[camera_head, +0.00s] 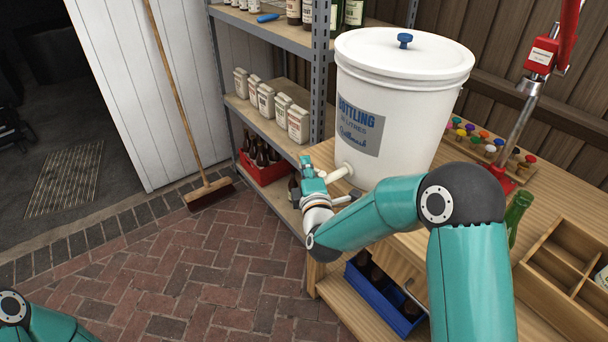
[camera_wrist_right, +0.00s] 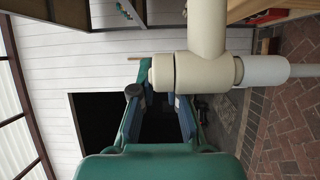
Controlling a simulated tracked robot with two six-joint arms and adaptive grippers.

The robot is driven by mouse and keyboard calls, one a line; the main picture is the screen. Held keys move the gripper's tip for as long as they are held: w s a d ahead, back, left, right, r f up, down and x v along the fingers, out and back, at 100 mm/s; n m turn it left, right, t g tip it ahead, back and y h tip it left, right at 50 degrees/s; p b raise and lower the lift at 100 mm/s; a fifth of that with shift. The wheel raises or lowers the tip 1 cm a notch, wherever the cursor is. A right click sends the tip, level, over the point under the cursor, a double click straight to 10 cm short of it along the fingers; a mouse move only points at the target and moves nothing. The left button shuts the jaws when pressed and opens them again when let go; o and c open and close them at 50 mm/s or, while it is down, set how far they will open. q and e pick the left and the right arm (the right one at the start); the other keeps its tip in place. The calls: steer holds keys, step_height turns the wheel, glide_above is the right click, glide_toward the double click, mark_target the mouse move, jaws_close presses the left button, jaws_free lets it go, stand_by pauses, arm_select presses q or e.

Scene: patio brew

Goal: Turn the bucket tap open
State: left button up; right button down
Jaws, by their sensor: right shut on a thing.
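The white bucket (camera_head: 388,115) with a blue-knobbed lid stands upright on the wooden bench. Its cream tap (camera_head: 342,172) sticks out low on the left side. My right gripper (camera_head: 312,172) is at the outer end of the tap, shut on it. In the right wrist view the tap (camera_wrist_right: 200,72) shows large, with a thick barrel and a pipe; the fingers reach up to its left end and partly behind it. The tap handle is not clearly visible. Only a teal part of my left arm shows at the lower left; its gripper is out of view.
A grey shelf (camera_head: 317,75) with packets and bottles stands behind the tap. A red crate (camera_head: 266,168) sits low on it. A blue crate (camera_head: 385,300) is under the bench. A red capper (camera_head: 540,58), green bottle (camera_head: 517,213) and wooden box (camera_head: 530,272) stand right.

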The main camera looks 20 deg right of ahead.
steer(key=n+y+b, duration=0.2)
steer(key=y+b, duration=0.1)
steer(key=s+n+g+y+b, duration=0.1)
steer(key=n+y+b, duration=0.1)
steer(key=y+b, duration=0.1)
steer(key=s+a+n+g+y+b, duration=0.1)
steer(key=n+y+b, duration=0.2)
steer(key=y, duration=0.2)
steer(key=shift+s+a+f, duration=0.1)
steer(key=shift+s+f, duration=0.05)
steer(key=shift+f, duration=0.2)
steer(key=shift+a+b, duration=0.1)
steer(key=shift+b, duration=0.2)
steer(key=c, duration=1.2)
jaws_free()
steer(key=shift+r, duration=0.1)
steer(key=shift+o, duration=0.2)
steer(key=shift+r, duration=0.1)
steer(key=shift+s, duration=0.1)
